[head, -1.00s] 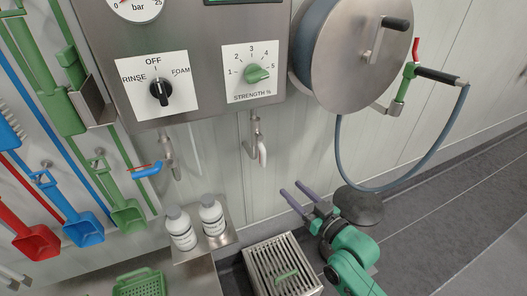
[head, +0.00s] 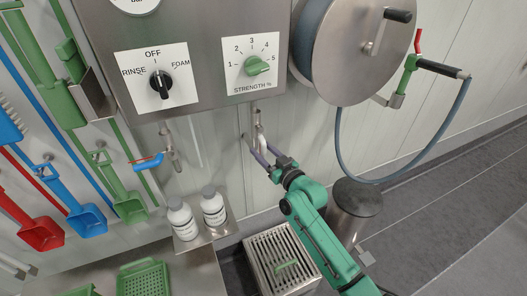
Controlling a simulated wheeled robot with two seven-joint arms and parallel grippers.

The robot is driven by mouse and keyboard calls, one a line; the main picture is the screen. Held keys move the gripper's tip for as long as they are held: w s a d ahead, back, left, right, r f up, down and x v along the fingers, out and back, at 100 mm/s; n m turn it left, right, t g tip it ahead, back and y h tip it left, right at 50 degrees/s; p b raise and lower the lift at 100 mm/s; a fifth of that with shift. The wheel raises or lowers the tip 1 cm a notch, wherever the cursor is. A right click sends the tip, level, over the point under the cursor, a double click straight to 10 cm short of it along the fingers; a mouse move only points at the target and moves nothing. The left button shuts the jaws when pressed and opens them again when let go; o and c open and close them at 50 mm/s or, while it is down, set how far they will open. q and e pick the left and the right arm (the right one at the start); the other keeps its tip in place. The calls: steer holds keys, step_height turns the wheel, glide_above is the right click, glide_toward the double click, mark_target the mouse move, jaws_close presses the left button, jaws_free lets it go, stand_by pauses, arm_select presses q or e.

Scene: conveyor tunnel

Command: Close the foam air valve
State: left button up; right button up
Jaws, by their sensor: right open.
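Two pipe valves hang under the steel control panel (head: 205,100). One has a blue lever (head: 147,161), which sticks out sideways to the left. The other is a steel pipe valve (head: 256,120) with a pale handle hanging down, below the strength dial (head: 256,65). No label shows which is the foam air valve. My right gripper (head: 258,147) is open, with its purple fingers at the pale handle, apparently one on each side. I cannot tell whether they touch it. The selector knob (head: 160,85) points up towards OFF. My left gripper is not in view.
Two white bottles (head: 213,207) stand on a small shelf below the valves. A hose reel (head: 355,45) with a hanging hose is at the right. A slatted steel box (head: 279,262) and a dark-topped cylinder (head: 355,198) stand below. Coloured tools hang at left.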

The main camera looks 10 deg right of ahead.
jaws_close()
stand_by(1.4)
